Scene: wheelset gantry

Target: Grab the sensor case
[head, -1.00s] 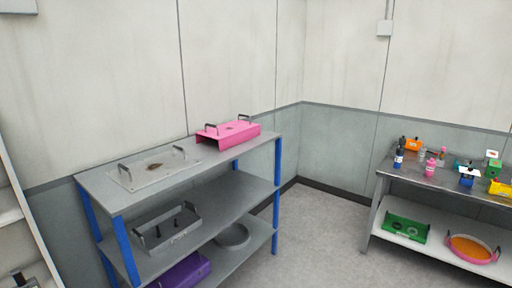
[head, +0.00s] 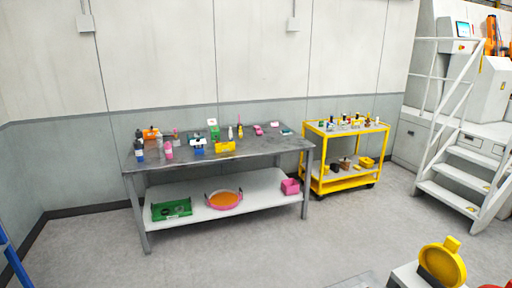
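I cannot tell for sure which thing is the sensor case. Small items stand on the grey metal workbench (head: 260,148): an orange case-like item (head: 151,134) at the back left, a blue item with a white top (head: 198,147), a yellow box (head: 225,148) near the front edge, and a green-and-white item (head: 213,129) behind them. They are too small to identify. Neither of my grippers is in view.
The bench's lower shelf (head: 250,193) holds a green tray (head: 171,209), an orange-and-pink round tray (head: 223,199) and a pink bin (head: 290,186). A yellow cart (head: 342,184) stands to the right, before white stairs (head: 455,185). The floor (head: 260,255) in front is open.

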